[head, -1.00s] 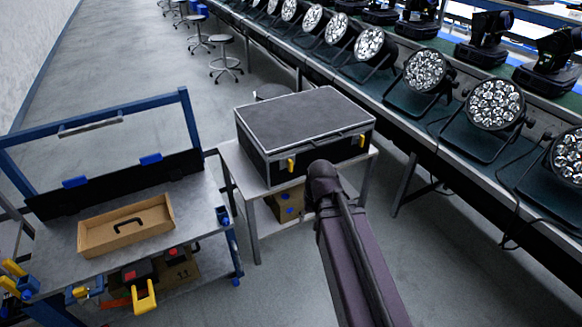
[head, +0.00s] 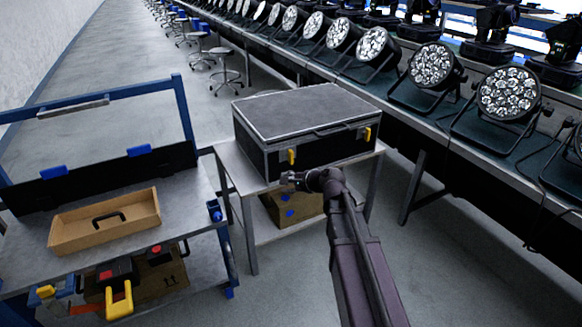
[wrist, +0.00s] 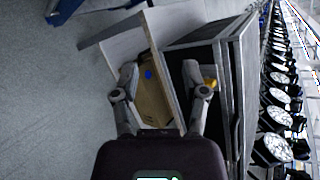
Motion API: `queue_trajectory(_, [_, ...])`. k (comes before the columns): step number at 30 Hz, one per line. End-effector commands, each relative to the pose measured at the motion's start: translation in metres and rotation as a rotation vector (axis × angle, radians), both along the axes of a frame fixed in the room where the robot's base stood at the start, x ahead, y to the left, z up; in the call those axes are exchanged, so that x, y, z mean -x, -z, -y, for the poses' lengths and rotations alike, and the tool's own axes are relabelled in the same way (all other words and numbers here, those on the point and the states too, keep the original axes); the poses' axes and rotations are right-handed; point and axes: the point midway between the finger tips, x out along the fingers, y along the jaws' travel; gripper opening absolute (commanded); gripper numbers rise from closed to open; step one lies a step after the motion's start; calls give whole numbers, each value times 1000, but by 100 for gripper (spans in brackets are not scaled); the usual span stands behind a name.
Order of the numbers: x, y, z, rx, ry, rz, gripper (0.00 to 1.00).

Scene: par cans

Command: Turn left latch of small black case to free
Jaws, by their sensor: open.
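The small black case (head: 305,125) lies closed on a small grey stand, its front towards me. In the head view its left yellow latch (head: 291,156) is upright on the front face, and a matching right latch (head: 367,134) is near the right corner. My gripper (head: 288,179) is just below the left latch in the head view, apart from it as far as I can tell. In the wrist view the fingers of my gripper (wrist: 160,76) are spread with nothing between them. A yellow latch (wrist: 211,83) shows beside the right finger, partly hidden by it.
A cardboard box (head: 290,208) sits on the stand's lower shelf. A cart (head: 190,215) with an open cardboard tray (head: 105,223) stands to the left. A long bench with several par cans (head: 508,93) runs along the right. The floor in front is clear.

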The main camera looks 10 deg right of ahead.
Motion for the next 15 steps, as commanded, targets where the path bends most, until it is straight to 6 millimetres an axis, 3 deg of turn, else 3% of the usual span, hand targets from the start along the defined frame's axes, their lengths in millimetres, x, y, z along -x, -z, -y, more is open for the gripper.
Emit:
queue_trajectory(1, [-11,14,4,-65,47,-3,57])
queue_trajectory(8, [-51,28,24,-405,262,-28,57])
queue_trajectory(15, [-86,45,58,-775,462,-73,57])
